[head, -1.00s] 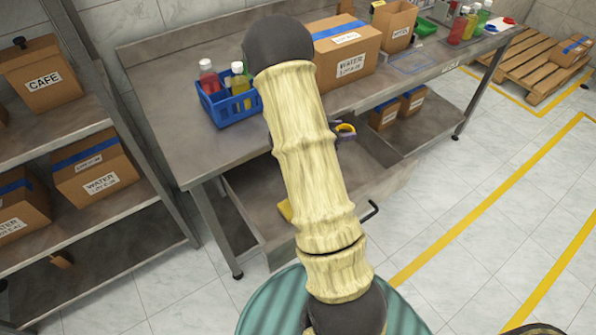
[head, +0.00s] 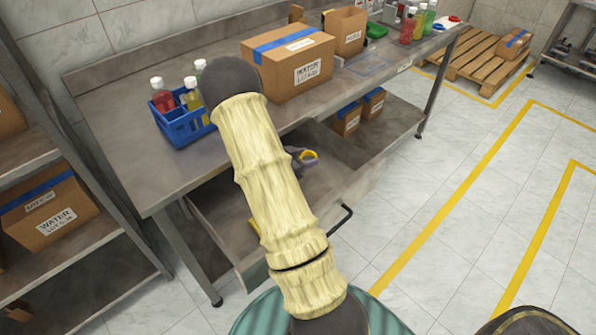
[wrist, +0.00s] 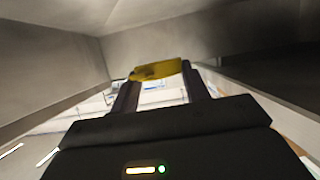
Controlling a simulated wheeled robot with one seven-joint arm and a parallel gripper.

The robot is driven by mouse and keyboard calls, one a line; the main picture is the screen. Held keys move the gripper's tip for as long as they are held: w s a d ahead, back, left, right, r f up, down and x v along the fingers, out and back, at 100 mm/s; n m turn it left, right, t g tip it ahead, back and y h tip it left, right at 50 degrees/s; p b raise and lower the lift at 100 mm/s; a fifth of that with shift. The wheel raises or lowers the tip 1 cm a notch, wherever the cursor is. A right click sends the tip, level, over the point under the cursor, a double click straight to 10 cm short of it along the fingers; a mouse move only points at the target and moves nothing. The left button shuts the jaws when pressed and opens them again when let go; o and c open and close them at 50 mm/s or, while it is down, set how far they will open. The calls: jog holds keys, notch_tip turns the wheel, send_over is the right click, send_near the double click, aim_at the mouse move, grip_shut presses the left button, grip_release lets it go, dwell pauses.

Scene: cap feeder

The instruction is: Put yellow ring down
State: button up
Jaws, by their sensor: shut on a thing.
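The yellow ring (head: 309,155) is held in my gripper (head: 299,155), which shows small beyond my arm in the head view. In the wrist view the yellow ring (wrist: 157,70) spans between the two fingertips (wrist: 157,76), seen nearly edge-on. My gripper is shut on it. The ring appears to be over the open drawer (head: 327,190) under the steel table; its exact height above the drawer floor is unclear. My arm hides part of the drawer.
Another yellow thing (head: 254,228) lies in the drawer, partly behind my arm. The drawer handle (head: 342,219) sticks out in front. A blue basket with bottles (head: 181,127) and a cardboard box (head: 289,65) stand on the tabletop.

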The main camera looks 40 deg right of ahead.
jog(key=shift+f, duration=0.55)
jog(key=shift+f, duration=0.1)
notch_tip(320, 180, down, 4)
jog(key=shift+r, duration=0.2)
jog(key=shift+f+b, duration=0.3)
jog(key=shift+b, duration=0.1)
